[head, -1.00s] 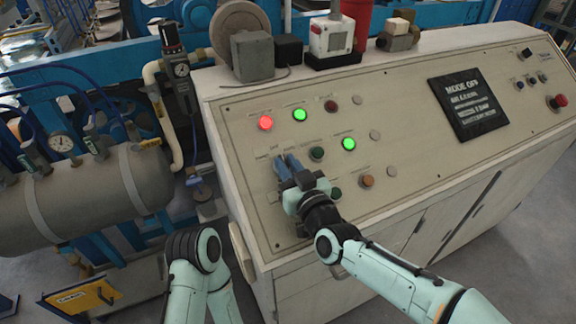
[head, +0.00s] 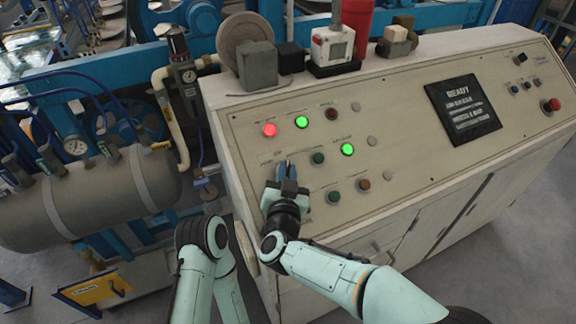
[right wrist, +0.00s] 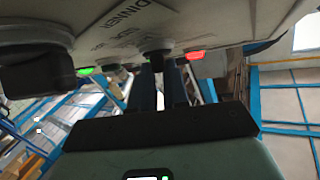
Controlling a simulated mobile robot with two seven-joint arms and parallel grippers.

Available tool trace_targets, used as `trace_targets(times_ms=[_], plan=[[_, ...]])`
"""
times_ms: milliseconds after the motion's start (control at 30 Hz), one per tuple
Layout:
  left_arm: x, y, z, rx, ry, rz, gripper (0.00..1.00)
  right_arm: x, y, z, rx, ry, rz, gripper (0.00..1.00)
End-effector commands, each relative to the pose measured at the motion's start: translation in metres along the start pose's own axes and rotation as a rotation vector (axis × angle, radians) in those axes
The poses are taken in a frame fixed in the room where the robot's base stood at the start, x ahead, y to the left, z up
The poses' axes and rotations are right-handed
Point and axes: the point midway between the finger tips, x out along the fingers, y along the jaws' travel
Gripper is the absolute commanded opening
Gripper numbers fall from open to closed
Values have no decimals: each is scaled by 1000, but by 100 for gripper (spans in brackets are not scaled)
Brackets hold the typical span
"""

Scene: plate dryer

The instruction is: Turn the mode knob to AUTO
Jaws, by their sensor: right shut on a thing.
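The mode knob (right wrist: 156,58) is a small black knob on the sloped face of the control panel (head: 410,140). In the right wrist view it sits between the two fingers of my right gripper (right wrist: 160,94). In the head view my right gripper (head: 286,170) covers the knob at the panel's left part, so its pointer and label cannot be read. The right gripper is shut on the knob. The panel display (head: 463,108) reads READY. My left arm shows at the lower left, but its gripper is out of sight.
A red lamp (head: 269,130) and green lamps (head: 302,122) (head: 347,149) glow near the gripper. A dark green button (head: 334,197) and a brown-red button (head: 363,185) lie to its right. A red button (head: 552,104) is at the far right. A tank (head: 105,200) stands left.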

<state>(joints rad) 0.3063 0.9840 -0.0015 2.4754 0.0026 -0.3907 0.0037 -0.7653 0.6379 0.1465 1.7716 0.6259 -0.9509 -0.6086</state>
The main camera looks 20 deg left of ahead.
Motion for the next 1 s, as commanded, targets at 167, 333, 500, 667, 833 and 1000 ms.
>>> trace_targets(times_ms=[167,333,500,667,833,1000], plan=[[-14,4,3,-1,-7,-2,51,1,-4,-7,60,10,98,0],[-23,7,2,0,-3,-1,51,2,-5,-7,100,13,165,0],[-27,9,2,1,-1,0,51,2,-4,-7,122,15,202,0],[-28,9,1,1,-1,0,51,2,-4,-7,130,15,215,0],[-28,9,1,1,-1,0,51,2,-4,-7,132,16,217,0],[-28,9,1,1,-1,0,51,2,-3,-8,132,18,216,0]])
